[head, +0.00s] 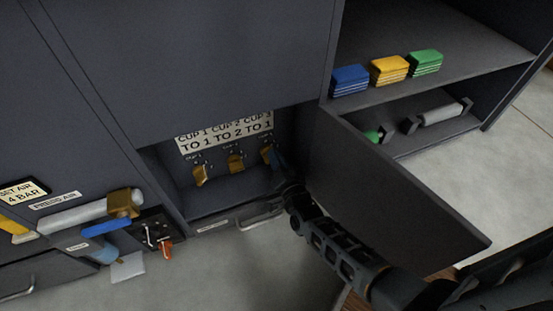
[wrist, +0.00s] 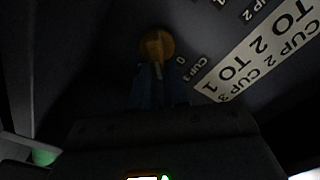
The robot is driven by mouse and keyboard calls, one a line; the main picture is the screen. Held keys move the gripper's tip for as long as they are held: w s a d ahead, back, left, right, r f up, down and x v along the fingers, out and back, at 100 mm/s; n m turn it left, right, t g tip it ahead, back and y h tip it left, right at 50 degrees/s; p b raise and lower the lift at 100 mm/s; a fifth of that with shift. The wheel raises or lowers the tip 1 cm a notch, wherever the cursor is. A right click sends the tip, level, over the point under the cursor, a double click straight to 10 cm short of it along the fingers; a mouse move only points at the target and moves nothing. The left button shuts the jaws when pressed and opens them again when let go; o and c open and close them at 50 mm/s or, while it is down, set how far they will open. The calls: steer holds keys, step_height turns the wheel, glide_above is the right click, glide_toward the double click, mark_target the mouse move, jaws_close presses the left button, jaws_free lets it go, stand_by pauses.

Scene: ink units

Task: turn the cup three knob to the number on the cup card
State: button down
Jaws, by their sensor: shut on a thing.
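The cup three knob (head: 267,154) is the rightmost of three brass knobs inside the open compartment. It shows as a round brass knob (wrist: 157,45) in the wrist view, with a pale mark on it and a "0" and "CUP 3" printed beside it. The cup card (head: 225,132) above the knobs reads cup 1 to 1, cup 2 to 2, cup 3 to 1. My gripper (head: 277,159) has its blue fingers at the cup three knob and is shut on it. The fingers (wrist: 160,82) hide part of the knob; its exact setting is hard to read.
The open compartment door (head: 390,190) stands right beside my arm. The cup 1 knob (head: 200,175) and cup 2 knob (head: 235,164) are to the left. Blue, yellow and green stacks (head: 389,69) lie on a shelf at right. Clear floor lies in front.

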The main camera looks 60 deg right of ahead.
steer(key=c, duration=1.1)
jaws_free()
steer(key=shift+p+v, duration=1.2)
steer(key=shift+v, duration=2.7)
